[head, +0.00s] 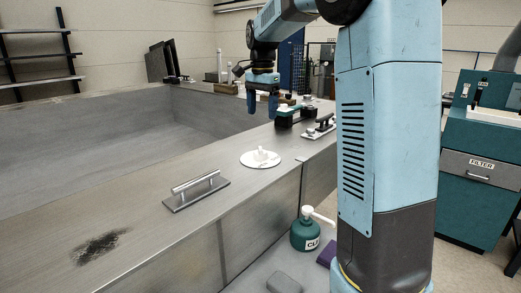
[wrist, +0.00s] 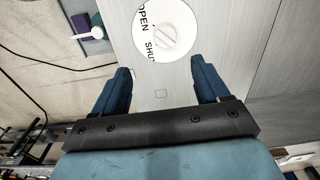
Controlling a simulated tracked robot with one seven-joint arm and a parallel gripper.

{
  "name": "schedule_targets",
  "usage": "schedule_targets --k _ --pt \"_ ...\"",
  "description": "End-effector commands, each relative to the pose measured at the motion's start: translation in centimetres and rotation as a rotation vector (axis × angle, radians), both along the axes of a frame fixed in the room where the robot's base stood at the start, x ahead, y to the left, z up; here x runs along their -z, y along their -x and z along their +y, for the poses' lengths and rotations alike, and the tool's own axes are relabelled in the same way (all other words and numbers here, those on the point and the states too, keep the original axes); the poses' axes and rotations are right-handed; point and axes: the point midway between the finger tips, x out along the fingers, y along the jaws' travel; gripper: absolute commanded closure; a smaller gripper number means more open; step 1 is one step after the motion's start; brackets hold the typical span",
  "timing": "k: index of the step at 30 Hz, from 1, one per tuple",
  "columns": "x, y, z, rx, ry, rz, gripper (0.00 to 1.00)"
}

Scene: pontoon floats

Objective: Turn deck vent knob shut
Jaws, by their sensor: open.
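The deck vent knob (head: 261,154) is a small white raised grip on a round white plate (head: 248,161) set on the grey metal deck. In the wrist view the plate (wrist: 146,34) carries the words OPEN and SHUT, and the knob (wrist: 165,37) is a round piece with a slanted bar across it. My gripper (wrist: 162,88) is open and empty, its two blue fingers apart with bare deck between them. The knob lies beyond the fingertips, untouched. In the head view my gripper (head: 262,108) hangs above the deck, behind the plate.
A black cleat (head: 320,126) stands right of the plate. A green pump bottle (head: 306,234) stands below the deck edge. The deck around the plate is clear.

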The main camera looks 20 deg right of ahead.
Motion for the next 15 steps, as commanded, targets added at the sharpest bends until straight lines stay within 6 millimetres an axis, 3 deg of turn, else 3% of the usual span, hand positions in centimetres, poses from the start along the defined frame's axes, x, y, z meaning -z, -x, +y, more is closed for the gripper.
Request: schedule_targets --k 3,8,15 --pt "0.5 -1.3 0.0 0.035 0.002 0.019 0.26" --pt "1.0 -1.6 0.0 0.048 0.002 0.025 0.26" --pt "4.1 -1.5 0.0 0.048 0.002 0.026 0.26"
